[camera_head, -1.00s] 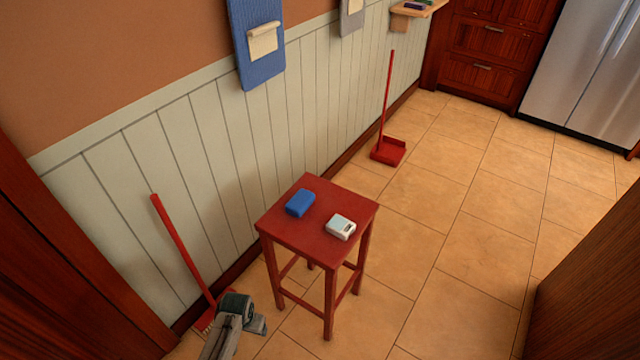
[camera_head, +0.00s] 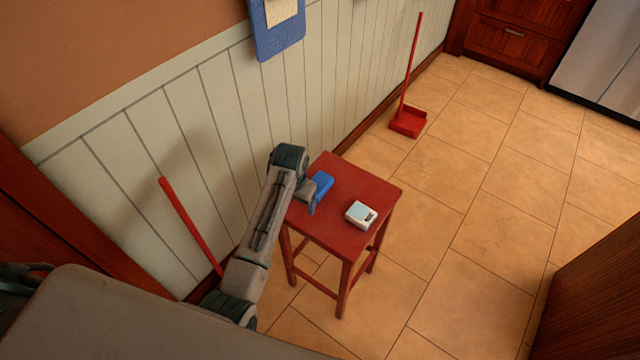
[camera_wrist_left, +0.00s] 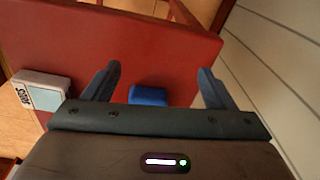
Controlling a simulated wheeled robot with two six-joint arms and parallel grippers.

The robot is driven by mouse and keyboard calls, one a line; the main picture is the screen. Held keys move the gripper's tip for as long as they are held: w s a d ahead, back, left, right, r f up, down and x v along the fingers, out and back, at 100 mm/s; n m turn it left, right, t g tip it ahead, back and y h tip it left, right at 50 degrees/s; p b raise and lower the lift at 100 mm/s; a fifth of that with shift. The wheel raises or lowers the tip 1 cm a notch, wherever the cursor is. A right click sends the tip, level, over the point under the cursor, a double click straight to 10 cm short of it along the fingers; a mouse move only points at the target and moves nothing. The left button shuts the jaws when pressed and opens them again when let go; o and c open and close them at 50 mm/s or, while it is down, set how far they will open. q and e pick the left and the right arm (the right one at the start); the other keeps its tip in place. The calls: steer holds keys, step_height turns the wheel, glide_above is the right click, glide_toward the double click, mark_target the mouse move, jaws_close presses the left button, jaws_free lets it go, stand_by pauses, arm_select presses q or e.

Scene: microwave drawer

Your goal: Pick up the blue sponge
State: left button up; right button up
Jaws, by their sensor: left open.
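The blue sponge (camera_head: 321,185) lies on the top of a red stool (camera_head: 372,187). My left gripper (camera_head: 311,198) is at the stool's left edge, close beside the sponge, and hides part of it. In the left wrist view the sponge (camera_wrist_left: 148,95) shows ahead, between the two spread fingers (camera_wrist_left: 158,82), nearer the left one. The fingers are open and empty. I cannot tell the exact gap or height between the fingertips and the sponge. My right gripper is not in view.
A white and pale blue box (camera_head: 361,214) lies on the stool to the right of the sponge; it also shows in the left wrist view (camera_wrist_left: 42,92). A panelled wall (camera_head: 225,130) stands behind. A red dustpan (camera_head: 408,122) stands on the floor. Floor right of the stool is clear.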

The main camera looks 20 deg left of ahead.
arm_select(q)
steer(key=w, duration=0.1)
steer(key=w+r, duration=0.1)
steer(key=w+d+r, duration=0.1)
steer(key=w, duration=0.1)
steer(key=shift+w+d, duration=0.1)
steer(key=m+g, duration=0.1)
glide_toward(321, 181)
step_height(321, 181, down, 5)
steer(key=shift+f, duration=0.1)
steer(key=f, duration=0.1)
steer(key=f+p, duration=0.1)
steer(key=s+f, duration=0.1)
steer(key=f, duration=0.1)
steer(key=shift+a, duration=0.4)
steer(key=shift+f, duration=0.55)
steer(key=c, duration=1)
steer(key=shift+c, duration=0.2)
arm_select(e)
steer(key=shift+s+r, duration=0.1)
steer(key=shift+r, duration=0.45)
arm_select(q)
steer(key=shift+r, duration=0.1)
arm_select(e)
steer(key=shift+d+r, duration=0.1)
